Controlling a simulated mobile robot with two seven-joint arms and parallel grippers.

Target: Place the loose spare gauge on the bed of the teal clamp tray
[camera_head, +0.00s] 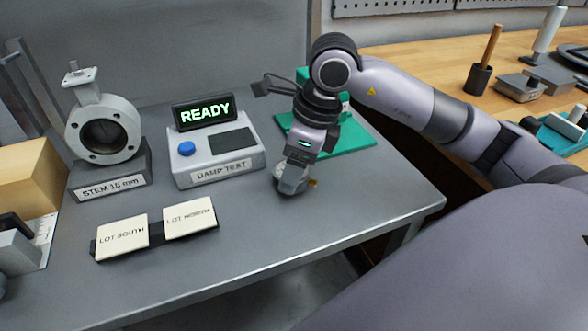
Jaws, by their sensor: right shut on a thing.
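My right gripper (293,180) points down near the front right of the grey bench and is shut on the spare gauge (283,186). The gauge is a small round metal piece with a brass-coloured bit at its right. The fingers hide much of it, and I cannot tell whether it touches the bench top. The teal clamp tray (352,137) lies behind and to the right of the gripper. My right wrist and forearm hide part of the tray. My left gripper is not in view.
A damp test box (218,160) with a blue button and a READY display (203,111) stands left of the gripper. A valve on a stem stand (108,178) is further left. Two lot cards (122,236) lie in front. Bare bench surrounds the gripper's front and right.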

